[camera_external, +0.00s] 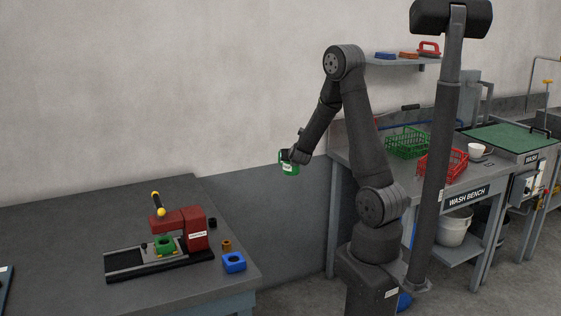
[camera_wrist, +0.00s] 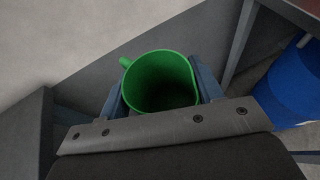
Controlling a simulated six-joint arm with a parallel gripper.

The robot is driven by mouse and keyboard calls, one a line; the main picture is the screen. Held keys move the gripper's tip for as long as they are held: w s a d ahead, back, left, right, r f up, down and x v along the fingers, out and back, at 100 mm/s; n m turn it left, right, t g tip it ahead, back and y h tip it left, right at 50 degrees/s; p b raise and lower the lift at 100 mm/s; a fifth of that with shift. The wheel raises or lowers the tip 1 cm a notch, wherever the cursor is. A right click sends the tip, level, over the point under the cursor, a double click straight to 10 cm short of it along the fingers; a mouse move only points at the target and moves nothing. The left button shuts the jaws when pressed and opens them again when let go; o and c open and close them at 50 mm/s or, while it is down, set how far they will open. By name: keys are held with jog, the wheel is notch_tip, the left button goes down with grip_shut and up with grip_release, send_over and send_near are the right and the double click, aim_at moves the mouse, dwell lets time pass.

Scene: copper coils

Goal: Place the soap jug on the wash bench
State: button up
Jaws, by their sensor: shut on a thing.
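The soap jug is a green open-topped jug (camera_external: 290,169) with a pale label. My gripper (camera_external: 287,157) is shut on it and holds it in the air, between the dark table at left and the wash bench at right. In the wrist view the jug (camera_wrist: 160,82) sits between the two blue fingers of my gripper (camera_wrist: 160,92), its spout toward the upper left; its inside looks dark. The wash bench (camera_external: 470,193) is a grey bench with a "WASH BENCH" label, standing behind and to the right of my arm.
A green basket (camera_external: 407,142), a red basket (camera_external: 441,163) and a white cup (camera_external: 476,149) stand on the bench. A shelf (camera_external: 405,60) hangs above it. A white bucket (camera_external: 455,228) is below. The left table (camera_external: 60,225) holds a red device (camera_external: 182,230) and a blue block (camera_external: 234,262).

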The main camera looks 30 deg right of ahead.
jog(key=w+d+r+m+g+h, duration=0.1)
jog(key=w+d+m+g+h, duration=0.25)
jog(key=d, duration=0.85)
jog(key=w+d+r+m+g+h, duration=0.15)
jog(key=d+m+h, duration=0.3)
jog(key=d, duration=0.65)
jog(key=shift+s+d+f+m+g+h, duration=0.1)
jog(key=shift+s+d+f+m+g, duration=1.5)
jog(key=shift+d, duration=5.15)
jog(key=shift+s+d+f+m+g+h, duration=0.1)
jog(key=shift+s+d+f+m+g, duration=1.45)
jog(key=shift+d, duration=5.15)
jog(key=shift+s+d+f+m+g+h, duration=0.1)
jog(key=shift+s+d+f+m+g, duration=0.4)
jog(key=shift+s+d+m+g, duration=4.2)
jog(key=w+d+n+t, duration=0.1)
jog(key=d+n, duration=0.1)
jog(key=w+d+n+t, duration=0.2)
jog(key=n, duration=0.1)
jog(key=shift+f, duration=0.1)
jog(key=o, duration=1.2)
jog(key=shift+c, duration=0.2)
